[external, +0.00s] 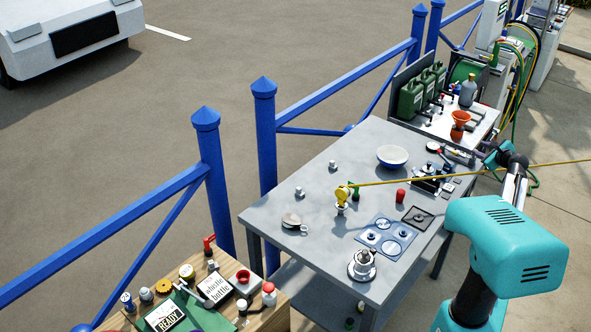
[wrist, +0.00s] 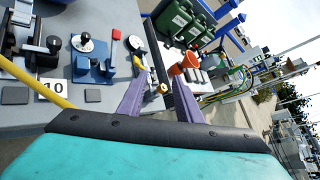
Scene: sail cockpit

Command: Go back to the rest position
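My gripper (external: 490,158) is at the right edge of the grey table, at the end of my teal and black arm. In the wrist view my gripper (wrist: 160,82) has two purple fingers standing apart.
A yellow line (external: 465,176) runs from a yellow-topped fitting (external: 342,193) across the grey table (external: 300,255) and past my arm. An orange funnel (external: 460,120) and green canisters (external: 412,97) stand behind. Blue railings (external: 211,165) border the left side.

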